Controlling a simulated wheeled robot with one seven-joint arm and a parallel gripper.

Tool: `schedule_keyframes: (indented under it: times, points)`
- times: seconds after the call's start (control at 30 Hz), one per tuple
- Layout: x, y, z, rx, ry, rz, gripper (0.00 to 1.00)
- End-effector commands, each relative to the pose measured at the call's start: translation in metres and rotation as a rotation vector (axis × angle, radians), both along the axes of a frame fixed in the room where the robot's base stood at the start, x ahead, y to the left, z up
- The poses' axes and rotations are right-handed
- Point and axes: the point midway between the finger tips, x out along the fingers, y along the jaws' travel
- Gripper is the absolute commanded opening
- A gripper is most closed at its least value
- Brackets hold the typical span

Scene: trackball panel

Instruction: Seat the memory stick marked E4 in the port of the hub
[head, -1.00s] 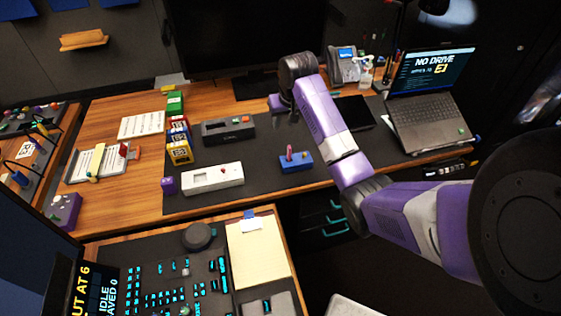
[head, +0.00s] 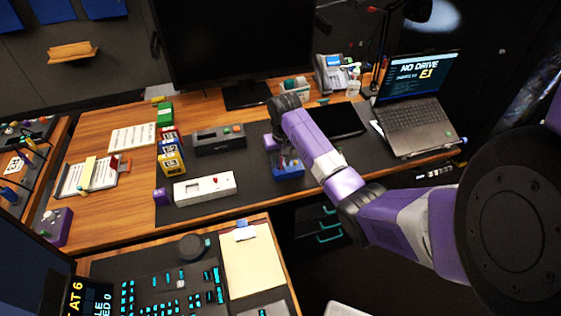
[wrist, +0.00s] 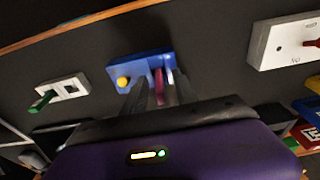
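My gripper (head: 281,153) is over the blue block (head: 289,172) near the front of the dark mat. In the wrist view the blue block (wrist: 142,68) has a yellow knob (wrist: 123,82) and an upright red stick (wrist: 159,84), with a pale piece beside it. My two fingers (wrist: 158,92) are apart and point at the red stick, which shows between them; I cannot tell whether they touch it. No E4 mark is readable. A white block with a green piece (wrist: 62,92) lies at the left of the wrist view; I cannot tell which thing is the hub.
A long white box (head: 205,187) with a red knob lies to the left, with a dark grey box (head: 218,139) behind it. Coloured boxes (head: 171,152) stand further left. A laptop (head: 415,103) stands at the right; its screen reads NO DRIVE. Bare mat surrounds the blue block.

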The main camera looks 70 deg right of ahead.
Motion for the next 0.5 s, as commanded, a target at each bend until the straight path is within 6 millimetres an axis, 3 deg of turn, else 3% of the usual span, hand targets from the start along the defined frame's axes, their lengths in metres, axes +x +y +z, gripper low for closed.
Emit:
schedule_keyframes:
  times: [0.2, 0.4, 0.5]
  points:
    - [0.0002, -0.0004, -0.0009, -0.001, -0.001, 0.0, 0.35]
    - [0.0002, -0.0004, -0.0007, -0.001, -0.001, 0.0, 0.0]
    - [0.0002, -0.0004, -0.0007, -0.001, -0.001, 0.0, 0.0]
